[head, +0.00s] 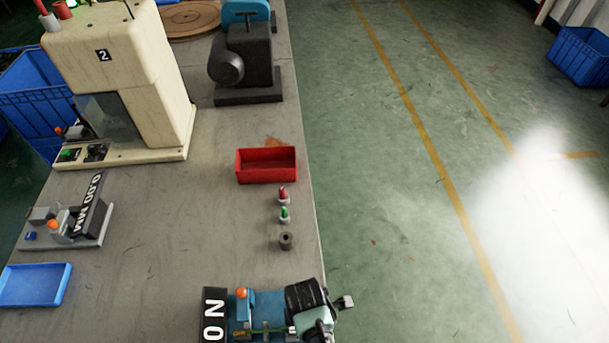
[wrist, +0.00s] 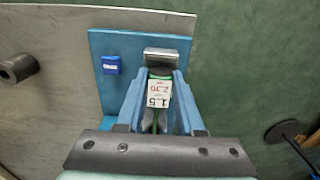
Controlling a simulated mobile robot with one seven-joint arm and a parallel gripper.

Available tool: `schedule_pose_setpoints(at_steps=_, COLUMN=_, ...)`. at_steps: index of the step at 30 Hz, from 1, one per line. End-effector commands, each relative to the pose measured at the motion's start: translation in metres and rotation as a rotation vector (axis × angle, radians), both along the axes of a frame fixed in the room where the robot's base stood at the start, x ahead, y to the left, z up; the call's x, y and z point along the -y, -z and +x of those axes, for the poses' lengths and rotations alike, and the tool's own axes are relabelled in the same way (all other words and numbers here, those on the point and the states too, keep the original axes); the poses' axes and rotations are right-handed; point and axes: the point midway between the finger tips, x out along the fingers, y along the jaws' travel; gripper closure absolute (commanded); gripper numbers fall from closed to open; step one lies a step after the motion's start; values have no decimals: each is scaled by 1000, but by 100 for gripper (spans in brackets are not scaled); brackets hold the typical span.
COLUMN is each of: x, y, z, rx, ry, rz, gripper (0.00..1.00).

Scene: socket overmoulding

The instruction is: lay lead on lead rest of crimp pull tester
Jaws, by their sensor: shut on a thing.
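The crimp pull tester (head: 260,312), blue with an "0 N" display (head: 213,315) and an orange knob, stands at the bottom of the head view. The wrist view shows its blue plate (wrist: 110,42) and a grey metal block (wrist: 167,57). My gripper (wrist: 160,80) is over this plate, its two blue fingers shut on a green lead (wrist: 153,122). A white tag (wrist: 158,94) marked 1.5 and 2.30 is between the fingers. The green lead (head: 265,331) also shows along the tester in the head view. Whether it touches the lead rest cannot be told.
A grey hollow cylinder (head: 286,241), green and red pieces and a red bin (head: 266,165) stand behind the tester. A gauge (head: 75,222), a blue tray (head: 36,285) and a cream machine (head: 125,80) are at left. The bench edge is close at right.

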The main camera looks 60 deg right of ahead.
Motion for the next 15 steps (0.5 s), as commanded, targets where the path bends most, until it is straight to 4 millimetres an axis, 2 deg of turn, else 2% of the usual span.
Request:
schedule_pose_setpoints(at_steps=3, x=0, y=6, z=0, rx=0, ry=0, rz=0, gripper=100)
schedule_pose_setpoints(at_steps=14, x=0, y=11, z=0, rx=0, ry=-1, rz=0, gripper=100)
schedule_pose_setpoints(at_steps=15, x=0, y=9, z=0, rx=0, ry=0, rz=0, gripper=56)
